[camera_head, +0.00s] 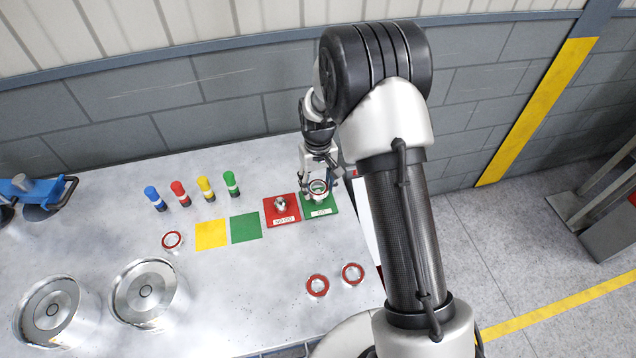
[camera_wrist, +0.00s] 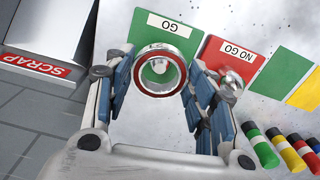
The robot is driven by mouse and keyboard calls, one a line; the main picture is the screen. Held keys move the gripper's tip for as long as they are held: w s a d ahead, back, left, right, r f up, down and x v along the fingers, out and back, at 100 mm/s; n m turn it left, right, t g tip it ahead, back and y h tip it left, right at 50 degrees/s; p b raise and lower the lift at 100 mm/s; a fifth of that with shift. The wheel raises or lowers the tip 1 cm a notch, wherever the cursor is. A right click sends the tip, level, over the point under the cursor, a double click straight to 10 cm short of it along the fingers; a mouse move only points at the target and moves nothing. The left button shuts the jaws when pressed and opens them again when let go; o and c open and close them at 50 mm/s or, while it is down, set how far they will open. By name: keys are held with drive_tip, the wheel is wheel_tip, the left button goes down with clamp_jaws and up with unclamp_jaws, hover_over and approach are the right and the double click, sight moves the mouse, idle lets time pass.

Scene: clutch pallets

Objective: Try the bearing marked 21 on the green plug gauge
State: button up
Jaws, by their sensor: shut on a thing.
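My gripper (camera_head: 319,183) is shut on a bearing (camera_wrist: 160,93), a metal ring with a red face, held over the green GO pad (camera_head: 330,207). Both fingers flank the ring in the wrist view, where the green pad (camera_wrist: 141,27) shows behind it. A small metallic part shows through the ring's bore, likely the green pad's plug gauge; it is mostly hidden. I cannot tell whether the ring is around it or above it. The NO GO plug gauge (camera_head: 281,203) stands bare on the red pad (camera_head: 272,213) to the left.
Loose red-faced bearings (camera_head: 317,286), (camera_head: 352,274) and (camera_head: 172,240) lie on the table. Yellow (camera_head: 211,235) and green (camera_head: 246,228) squares lie left of the red pad. Several coloured markers (camera_head: 231,183) stand behind. Large metal cylinders (camera_head: 143,292) stand front left. A SCRAP tray (camera_wrist: 40,65) is beside the GO pad.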

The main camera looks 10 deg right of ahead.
sight(318, 191)
drive_tip(key=shift+f, duration=0.35)
idle(0.5)
drive_tip(key=o, duration=1.3)
drive_tip(key=o, duration=0.5)
drive_tip(key=shift+r+p, duration=2.65)
drive_tip(key=shift+r, duration=1.9)
drive_tip(key=shift+r, duration=0.1)
